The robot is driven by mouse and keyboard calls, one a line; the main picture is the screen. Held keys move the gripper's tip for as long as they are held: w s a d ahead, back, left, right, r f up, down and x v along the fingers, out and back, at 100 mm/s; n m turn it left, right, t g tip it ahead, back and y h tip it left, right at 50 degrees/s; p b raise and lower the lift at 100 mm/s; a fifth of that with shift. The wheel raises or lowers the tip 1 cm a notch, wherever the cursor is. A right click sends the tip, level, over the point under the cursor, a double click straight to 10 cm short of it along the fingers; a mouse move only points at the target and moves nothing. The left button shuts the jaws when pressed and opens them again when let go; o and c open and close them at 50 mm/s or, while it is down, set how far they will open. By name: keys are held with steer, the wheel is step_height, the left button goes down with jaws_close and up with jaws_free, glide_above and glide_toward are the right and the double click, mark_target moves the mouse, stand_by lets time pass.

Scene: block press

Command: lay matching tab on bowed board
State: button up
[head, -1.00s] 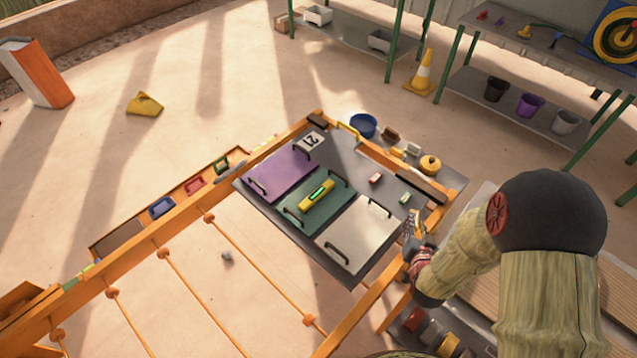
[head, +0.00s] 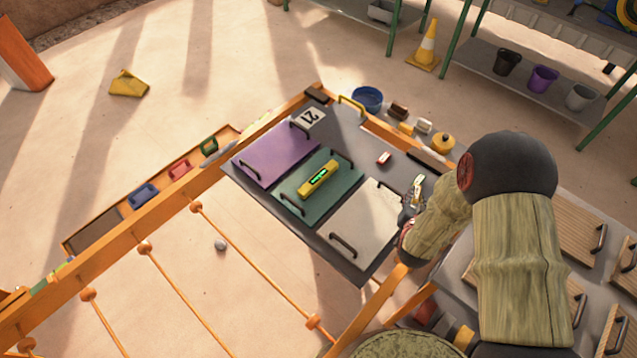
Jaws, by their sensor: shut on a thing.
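Three boards with dark handles lie on a dark grey table (head: 352,268): a purple board (head: 278,155), a green board (head: 332,190) and a pale grey board (head: 368,222). A yellow level (head: 320,179) with a lit green window lies on the green board. I cannot tell from here which board is bowed. My gripper (head: 417,183) is low at the table's right side, beside the pale grey board.
A white plate marked 21 (head: 310,117) lies near the far corner. A blue bowl (head: 367,99) and a yellow pot (head: 443,144) stand past the far edge. An orange rail (head: 140,232) runs along the left. Wooden boards with handles (head: 580,235) lie at right.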

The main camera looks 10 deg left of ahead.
steer(key=w+a+r+m+h, duration=0.35)
steer(key=w+a, duration=0.25)
steer(key=w, duration=0.2)
steer(key=w+a+r+m+g+h, duration=0.1)
steer(key=a+r, duration=0.1)
steer(key=a, duration=0.9)
steer(key=shift+a+g+p, duration=0.35)
steer(key=shift+g+p, duration=0.05)
steer(key=shift+w+r+h, duration=0.1)
steer(key=shift+h, duration=0.15)
